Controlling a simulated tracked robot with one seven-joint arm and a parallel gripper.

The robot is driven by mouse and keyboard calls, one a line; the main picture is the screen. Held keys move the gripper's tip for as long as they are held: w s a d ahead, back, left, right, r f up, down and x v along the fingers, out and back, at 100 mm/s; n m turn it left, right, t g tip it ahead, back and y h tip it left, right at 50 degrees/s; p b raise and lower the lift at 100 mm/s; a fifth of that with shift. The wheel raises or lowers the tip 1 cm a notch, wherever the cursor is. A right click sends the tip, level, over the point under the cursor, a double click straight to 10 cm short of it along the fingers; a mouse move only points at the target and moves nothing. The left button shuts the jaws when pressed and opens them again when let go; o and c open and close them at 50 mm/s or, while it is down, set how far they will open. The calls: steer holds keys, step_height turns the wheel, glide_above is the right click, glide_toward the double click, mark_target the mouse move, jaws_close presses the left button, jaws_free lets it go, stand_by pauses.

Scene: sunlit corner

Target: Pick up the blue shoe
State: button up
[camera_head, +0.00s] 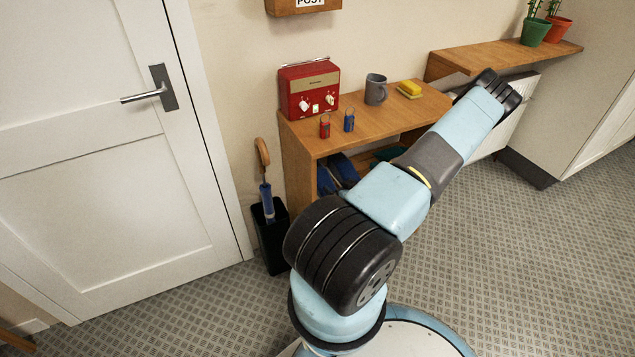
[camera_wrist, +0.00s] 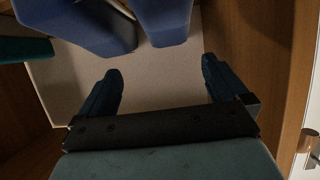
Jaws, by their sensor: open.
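Blue shoes (camera_head: 343,168) lie inside the open shelf of the wooden cabinet (camera_head: 402,124), partly hidden by my arm in the head view. In the wrist view two blue shoe parts (camera_wrist: 165,18) (camera_wrist: 88,24) show at the top edge, cut off by the frame. My gripper (camera_wrist: 161,72) is open and empty, its two dark fingers apart and pointing towards the blue shoe parts, with pale surface between them. It appears to be apart from the shoes. My gripper is hidden in the head view.
A teal item (camera_wrist: 22,50) lies left of the blue parts; wooden panels (camera_wrist: 240,50) flank the space. On the cabinet top are a red radio (camera_head: 309,91), a grey mug (camera_head: 376,89), a yellow sponge (camera_head: 410,90) and two key fobs. An umbrella stand (camera_head: 270,238) is beside it.

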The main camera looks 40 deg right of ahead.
glide_toward(322, 175)
steer(key=shift+w+d+f, duration=0.25)
steer(key=shift+w+f, duration=0.15)
steer(key=shift+w, duration=0.1)
steer(key=shift+w+d+f, duration=0.25)
steer(key=shift+w+f, duration=0.15)
steer(key=shift+w, duration=0.15)
steer(key=shift+a+x, duration=0.2)
steer(key=shift+x, duration=3)
steer(key=shift+w+r, duration=0.1)
steer(key=shift+r, duration=0.1)
steer(key=shift+c, duration=0.5)
steer(key=c, duration=1.3)
steer(key=shift+r, duration=0.1)
